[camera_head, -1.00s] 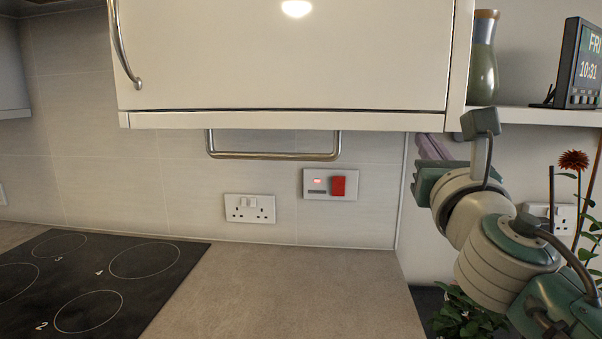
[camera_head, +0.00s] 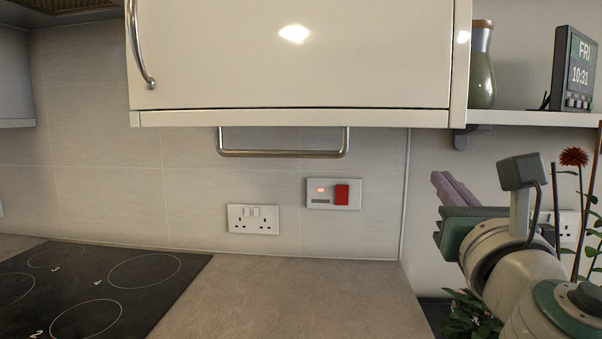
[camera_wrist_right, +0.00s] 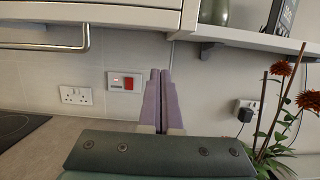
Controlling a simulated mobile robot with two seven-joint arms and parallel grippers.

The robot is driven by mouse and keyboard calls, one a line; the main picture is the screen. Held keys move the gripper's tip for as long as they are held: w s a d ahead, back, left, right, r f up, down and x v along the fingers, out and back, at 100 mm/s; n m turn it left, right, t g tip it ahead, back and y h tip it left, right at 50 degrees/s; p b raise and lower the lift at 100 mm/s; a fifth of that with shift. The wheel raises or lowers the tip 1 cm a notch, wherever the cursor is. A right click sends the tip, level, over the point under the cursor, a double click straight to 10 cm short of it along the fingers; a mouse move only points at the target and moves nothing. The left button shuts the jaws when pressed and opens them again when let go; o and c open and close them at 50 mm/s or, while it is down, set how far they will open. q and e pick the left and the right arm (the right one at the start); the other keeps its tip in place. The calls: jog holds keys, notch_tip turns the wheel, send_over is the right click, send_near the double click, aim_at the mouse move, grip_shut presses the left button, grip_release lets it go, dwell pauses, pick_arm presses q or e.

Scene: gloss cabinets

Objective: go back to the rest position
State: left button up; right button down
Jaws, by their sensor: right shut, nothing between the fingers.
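My right gripper (camera_head: 455,190) is at the right of the head view, in front of the wall below the shelf. Its purple fingers are together with nothing between them. They also show in the right wrist view (camera_wrist_right: 159,100), pointing toward the wall to the right of the red switch. The gripper appears apart from the cabinet and the shelf. My left gripper is not in the head view.
A white wall cabinet (camera_head: 295,55) with a metal handle hangs above the worktop (camera_head: 290,300). A hob (camera_head: 90,290) lies at left. A shelf (camera_head: 535,117) holds a vase (camera_head: 481,70) and clock (camera_head: 573,70). A flowering plant (camera_head: 574,158) stands at right.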

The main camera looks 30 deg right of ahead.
jog(key=s+a+f+m+g+y+p, duration=0.3)
jog(key=s+f+m+g, duration=0.65)
jog(key=m, duration=0.95)
jog(key=s+a+f+m+g+y+p, duration=0.1)
jog(key=s+a+f+m+g+y, duration=0.1)
jog(key=s+a+f+m+y, duration=0.45)
jog(key=s+a+f+m+g+y, duration=0.1)
jog(key=s+a+m+g+y, duration=0.15)
jog(key=s+a, duration=0.45)
notch_tip(320, 180, up, 37)
jog(key=w+a+p, duration=0.1)
jog(key=w+p, duration=0.1)
jog(key=p, duration=3.5)
jog(key=shift+w+a+n+p, duration=0.25)
jog(key=shift+w+n+p, duration=0.05)
jog(key=shift+w+n, duration=0.1)
jog(key=shift+s, duration=0.1)
